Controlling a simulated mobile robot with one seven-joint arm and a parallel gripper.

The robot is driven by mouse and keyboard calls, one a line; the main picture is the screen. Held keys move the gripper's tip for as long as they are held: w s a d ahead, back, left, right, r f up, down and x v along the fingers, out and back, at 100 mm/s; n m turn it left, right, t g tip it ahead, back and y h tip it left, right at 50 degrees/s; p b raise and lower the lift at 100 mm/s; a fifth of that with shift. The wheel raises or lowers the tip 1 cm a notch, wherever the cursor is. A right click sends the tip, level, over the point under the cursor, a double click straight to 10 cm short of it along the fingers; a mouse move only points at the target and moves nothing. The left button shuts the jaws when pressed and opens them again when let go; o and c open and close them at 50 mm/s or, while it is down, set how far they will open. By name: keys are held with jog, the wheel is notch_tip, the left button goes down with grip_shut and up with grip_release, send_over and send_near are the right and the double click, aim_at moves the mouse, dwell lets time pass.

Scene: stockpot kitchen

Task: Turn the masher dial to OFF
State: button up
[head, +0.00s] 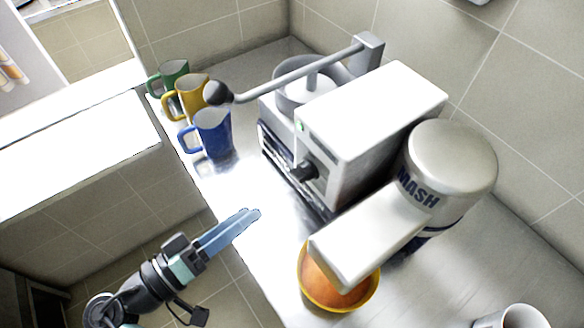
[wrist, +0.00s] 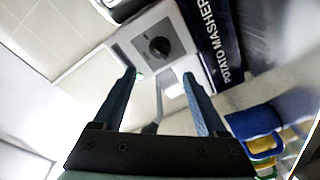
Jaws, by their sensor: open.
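The masher (head: 375,110) is a white box on the counter, labelled POTATO MASHER on a dark blue strip (wrist: 222,45) in the wrist view. Its dial (head: 303,172) is a black knob on the side facing my gripper. In the wrist view the dial (wrist: 158,47) sits on a grey panel, ahead of and between my fingertips. Its setting and any OFF mark are too small to read. My gripper (head: 252,213) is open and empty, to the lower left of the dial and apart from it. It also shows in the wrist view (wrist: 160,78).
A long lever with a black ball (head: 217,93) reaches left from behind the box. Green (head: 174,72), yellow (head: 192,95) and blue (head: 213,132) mugs stand at left. A MASH cylinder (head: 455,160) stands at right, an orange bowl (head: 370,297) below its head. A white mug (head: 515,317) is lower right.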

aim_at(295, 179)
jog(key=p+x, duration=0.2)
jog(key=x, duration=0.9)
jog(key=shift+w+d+p, duration=0.15)
jog(key=shift+w+p, duration=0.05)
jog(key=shift+p, duration=0.2)
jog(key=shift+c, duration=0.2)
grip_shut()
